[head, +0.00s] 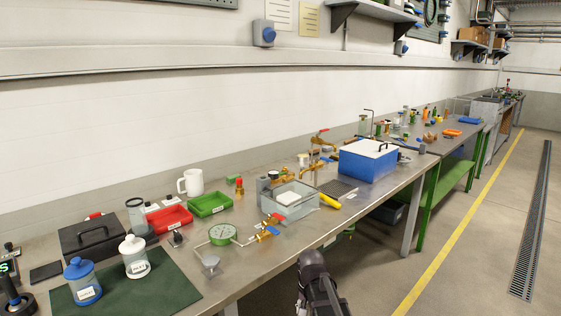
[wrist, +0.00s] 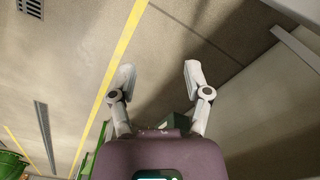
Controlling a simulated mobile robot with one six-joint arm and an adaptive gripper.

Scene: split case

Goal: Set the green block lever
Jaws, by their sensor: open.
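I cannot single out the green block lever for sure. A small green block (head: 231,180) lies on the bench behind the green tray, beside a small red-topped brass piece (head: 239,187). Brass valves with blue handles (head: 267,232) stand near the bench's front edge, right of a round green gauge (head: 222,234). More brass fittings with a red lever (head: 321,137) stand farther back. My gripper (wrist: 157,76) is open and empty in the wrist view, above the floor. My dark arm shows at the bottom of the head view, in front of the bench; its fingertips are not clear there.
A clear bin (head: 289,210), a blue box with a white lid (head: 367,165), red tray (head: 169,219), green tray (head: 208,204), white mug (head: 191,182) and jars (head: 134,257) crowd the bench (head: 255,275). Floor right of the bench is open, with a yellow line (head: 460,225).

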